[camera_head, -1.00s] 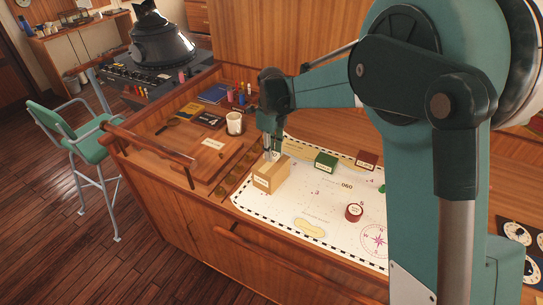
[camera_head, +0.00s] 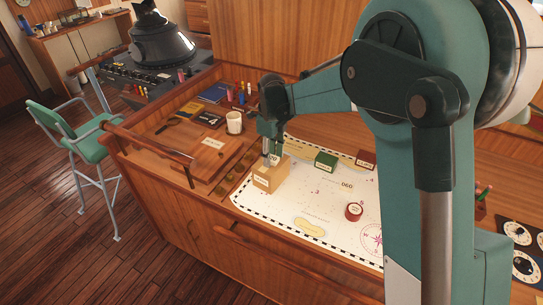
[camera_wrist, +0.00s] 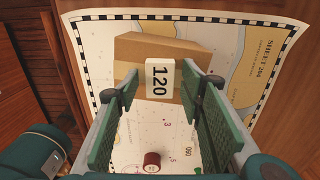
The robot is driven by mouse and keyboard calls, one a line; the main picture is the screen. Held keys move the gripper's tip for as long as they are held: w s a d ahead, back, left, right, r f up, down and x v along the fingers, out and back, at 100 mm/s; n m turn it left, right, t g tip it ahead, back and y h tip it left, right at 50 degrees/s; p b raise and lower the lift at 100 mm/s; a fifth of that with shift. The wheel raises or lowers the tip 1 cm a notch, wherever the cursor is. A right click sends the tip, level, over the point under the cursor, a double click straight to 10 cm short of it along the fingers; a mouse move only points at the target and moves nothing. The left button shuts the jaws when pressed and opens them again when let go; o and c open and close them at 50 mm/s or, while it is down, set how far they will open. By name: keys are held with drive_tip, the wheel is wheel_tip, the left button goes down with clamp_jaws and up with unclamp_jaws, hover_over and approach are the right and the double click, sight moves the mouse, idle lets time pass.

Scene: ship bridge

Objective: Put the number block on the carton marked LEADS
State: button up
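The number block, white with black "120", shows in the wrist view (camera_wrist: 159,78) and as a small pale shape in the head view (camera_head: 273,159). It appears to rest on top of the tan carton (camera_head: 270,178), at the carton's near edge in the wrist view (camera_wrist: 139,48). The carton's front label is too small to read. My gripper (camera_wrist: 160,85) is over the carton with its two fingers on either side of the block. Gaps show between the fingers and the block, so the gripper looks open.
On the chart (camera_head: 310,228) stand a green box (camera_head: 326,161), a dark red box (camera_head: 366,159) and a red round thing (camera_head: 354,211). A white mug (camera_head: 234,123) and a wooden board (camera_head: 207,158) lie to the left. The chart's front is mostly clear.

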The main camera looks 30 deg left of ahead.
sight(272, 158)
drive_tip(key=shift+r, duration=0.2)
wheel_tip(272, 158, up, 12)
idle(0.8)
idle(0.5)
drive_tip(key=shift+d, duration=0.1)
